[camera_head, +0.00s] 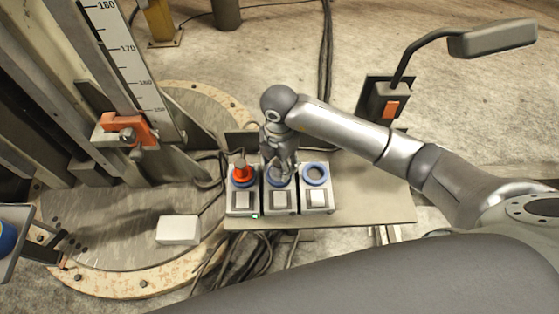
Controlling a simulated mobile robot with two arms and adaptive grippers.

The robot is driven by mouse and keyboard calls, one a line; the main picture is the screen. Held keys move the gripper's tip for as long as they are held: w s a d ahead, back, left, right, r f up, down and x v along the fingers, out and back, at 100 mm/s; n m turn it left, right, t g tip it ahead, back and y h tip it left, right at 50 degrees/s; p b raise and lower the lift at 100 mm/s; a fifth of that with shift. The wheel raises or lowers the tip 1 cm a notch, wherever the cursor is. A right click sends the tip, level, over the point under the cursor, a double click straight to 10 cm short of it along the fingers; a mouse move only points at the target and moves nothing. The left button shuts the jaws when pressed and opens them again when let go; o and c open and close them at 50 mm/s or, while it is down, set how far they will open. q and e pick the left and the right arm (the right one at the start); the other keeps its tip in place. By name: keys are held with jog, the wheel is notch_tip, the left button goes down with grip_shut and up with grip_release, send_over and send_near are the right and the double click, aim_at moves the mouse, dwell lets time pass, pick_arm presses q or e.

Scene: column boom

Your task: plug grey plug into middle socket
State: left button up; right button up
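Three sockets with blue rings and pale covers stand in a row on a grey plate. The middle socket (281,201) is directly below my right gripper (281,172), which points down at its blue ring. The gripper's fingers are small and dark grey against the ring, so a grey plug cannot be told apart from them. Whether the fingers are shut cannot be seen. The left socket (242,201) has a red plug (242,170) standing in it. The right socket (317,199) has an open, empty ring. My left gripper is not in view.
The grey plate (372,197) is bare to the right of the sockets. A white box (178,230) lies on the round base at left, near a column with a scale (124,52) and an orange clamp (126,125). Dark cables hang below the plate. A lever with a padded arm (495,38) rises behind.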

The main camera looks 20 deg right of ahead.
aim_at(279, 162)
notch_tip(279, 162, up, 12)
dwell(0.7)
dwell(0.4)
